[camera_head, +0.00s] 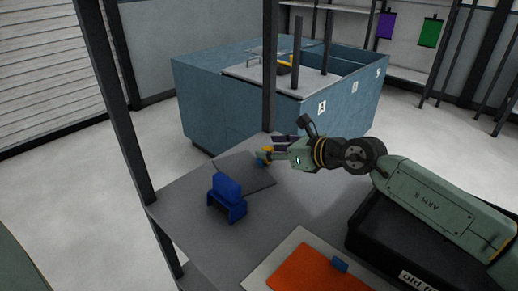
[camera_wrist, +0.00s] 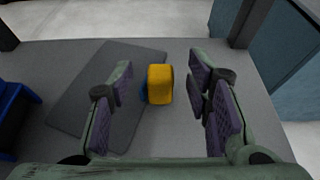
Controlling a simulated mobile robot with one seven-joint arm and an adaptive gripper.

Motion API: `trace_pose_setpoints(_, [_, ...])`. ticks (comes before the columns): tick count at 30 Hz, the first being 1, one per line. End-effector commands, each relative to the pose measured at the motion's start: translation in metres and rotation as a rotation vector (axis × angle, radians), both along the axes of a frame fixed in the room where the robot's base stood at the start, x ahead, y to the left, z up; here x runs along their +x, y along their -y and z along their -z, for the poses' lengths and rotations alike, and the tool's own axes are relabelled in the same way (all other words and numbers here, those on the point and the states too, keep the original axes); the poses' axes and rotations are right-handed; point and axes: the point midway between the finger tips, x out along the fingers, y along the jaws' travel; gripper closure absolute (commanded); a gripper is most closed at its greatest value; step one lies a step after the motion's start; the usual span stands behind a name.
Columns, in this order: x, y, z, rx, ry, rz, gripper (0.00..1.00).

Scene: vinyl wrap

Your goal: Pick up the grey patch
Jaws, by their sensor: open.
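The grey patch (camera_head: 243,178) is a flat dark sheet lying on the grey table, near its far edge. It also shows in the wrist view (camera_wrist: 85,100), left of centre. A small yellow block (camera_wrist: 160,84) with a blue part (camera_wrist: 143,93) behind its left side stands at the patch's right edge; I cannot tell whether it is fixed to the patch. My gripper (camera_head: 272,150) is open above that edge. In the wrist view its two purple-padded fingers (camera_wrist: 160,70) are on either side of the yellow block, with a visible gap on each side.
A blue holder (camera_head: 228,202) stands close to the patch's near side. An orange sheet (camera_head: 315,272) on a pale board with a blue tab lies at the front. A black bin (camera_head: 370,240) is under my arm. A large blue bin (camera_head: 225,105) stands beyond the table.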

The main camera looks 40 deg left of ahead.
Motion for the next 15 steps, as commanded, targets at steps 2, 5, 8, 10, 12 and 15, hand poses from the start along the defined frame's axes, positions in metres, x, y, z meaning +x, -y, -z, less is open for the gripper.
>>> trace_pose_setpoints(2, [-0.0005, 0.001, 0.0014, 0.001, 0.0, 0.002, 0.55])
trace_pose_setpoints(5, [-0.0008, 0.0012, 0.0024, 0.001, 0.0, 0.002, 0.55])
trace_pose_setpoints(8, [-0.0009, 0.0012, 0.0026, 0.001, 0.001, 0.002, 0.55])
trace_pose_setpoints(10, [-0.0009, 0.0011, 0.0026, 0.001, 0.001, 0.002, 0.55])
trace_pose_setpoints(12, [-0.0009, 0.0011, 0.0025, 0.001, 0.001, 0.002, 0.6])
trace_pose_setpoints(15, [-0.0009, 0.0011, 0.0025, 0.001, 0.001, 0.002, 0.66])
